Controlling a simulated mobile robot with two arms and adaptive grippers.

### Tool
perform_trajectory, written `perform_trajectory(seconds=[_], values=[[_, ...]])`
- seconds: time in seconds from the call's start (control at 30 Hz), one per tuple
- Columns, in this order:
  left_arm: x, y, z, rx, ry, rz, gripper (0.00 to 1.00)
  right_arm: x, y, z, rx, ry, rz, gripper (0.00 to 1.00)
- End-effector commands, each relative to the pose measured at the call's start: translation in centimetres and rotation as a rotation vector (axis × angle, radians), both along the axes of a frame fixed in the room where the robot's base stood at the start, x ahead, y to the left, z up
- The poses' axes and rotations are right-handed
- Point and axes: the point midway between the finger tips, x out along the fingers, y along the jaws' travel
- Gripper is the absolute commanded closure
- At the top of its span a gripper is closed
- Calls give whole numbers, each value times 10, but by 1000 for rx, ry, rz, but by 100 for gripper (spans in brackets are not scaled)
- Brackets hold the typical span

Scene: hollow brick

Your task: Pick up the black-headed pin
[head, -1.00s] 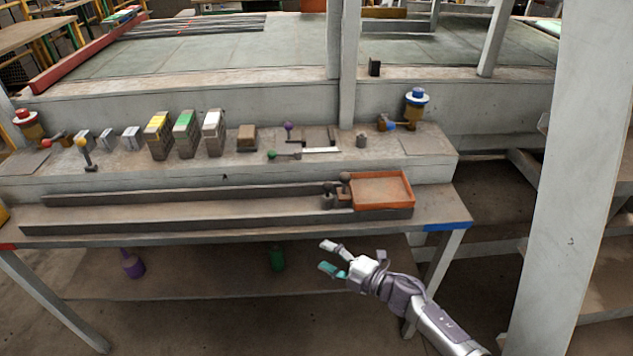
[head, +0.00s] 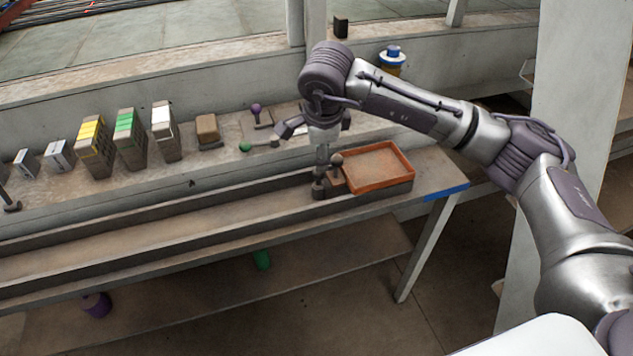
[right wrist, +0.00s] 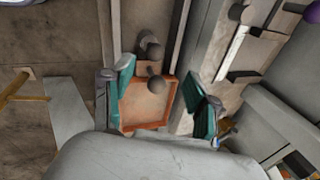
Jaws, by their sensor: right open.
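Two dark round-headed pins stand close together at the left end of the orange tray (head: 378,166). One pin head (head: 337,160) is beside the tray's left wall, and the other pin (head: 318,188) is a little nearer the front left. In the right wrist view the two dark heads show as one pin (right wrist: 155,82) at the tray edge and another pin (right wrist: 150,47) beyond it. My right gripper (head: 320,148) is over them, pointing down. Its teal fingers are spread wide and empty in the right wrist view (right wrist: 163,92). My left gripper is out of view.
A purple-headed piece (head: 256,111) and a green-headed piece (head: 245,147) are on the ledge behind. Blocks with yellow (head: 90,135), green and white tops stand further left. A long dark rail (head: 150,228) runs along the bench. A white post (head: 583,90) stands at the right.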

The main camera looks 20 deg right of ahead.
Motion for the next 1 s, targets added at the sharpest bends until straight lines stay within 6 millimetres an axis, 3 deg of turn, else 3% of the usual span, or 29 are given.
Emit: perform_trajectory(seconds=[0.03, 0.1, 0.47, 0.7, 1.0], values=[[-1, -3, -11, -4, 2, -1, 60, 3, 0, -15, 0, 2, 0, 42], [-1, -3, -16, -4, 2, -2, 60, 6, 0, -26, 2, 2, 0, 42], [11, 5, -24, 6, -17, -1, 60, 12, -3, -49, 4, 3, 0, 42], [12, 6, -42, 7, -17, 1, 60, 17, -8, -86, 5, 1, -1, 42], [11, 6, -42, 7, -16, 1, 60, 20, -9, -90, 4, 0, 0, 43]])
